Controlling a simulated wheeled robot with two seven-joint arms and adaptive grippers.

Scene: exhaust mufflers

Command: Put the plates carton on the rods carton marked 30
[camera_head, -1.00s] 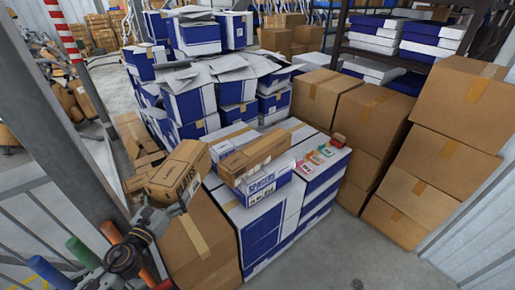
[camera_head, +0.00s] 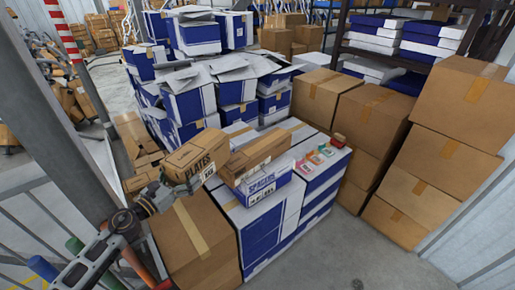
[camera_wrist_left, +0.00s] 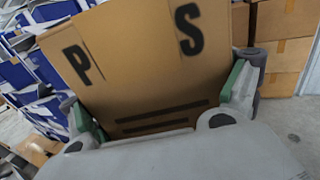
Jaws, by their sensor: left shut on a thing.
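The plates carton (camera_head: 196,156) is a brown box lettered PLATES, and it is tilted. My left gripper (camera_head: 184,188) is shut on its near end and holds it above a large brown box. In the left wrist view the carton (camera_wrist_left: 140,60) fills the space between the fingers of the gripper (camera_wrist_left: 163,105). A brown carton (camera_head: 255,152) lies just right of it, on a white and blue spacers carton (camera_head: 268,186). I cannot read a 30 or the word rods on any carton. My right gripper is not in view.
White and blue boxes (camera_head: 262,225) form a stack under the spacers carton. Small coloured packs (camera_head: 318,156) lie on its right part. The large brown box (camera_head: 193,240) stands below my gripper. Brown boxes (camera_head: 440,150) are piled at right. A grey post (camera_head: 60,110) stands at left.

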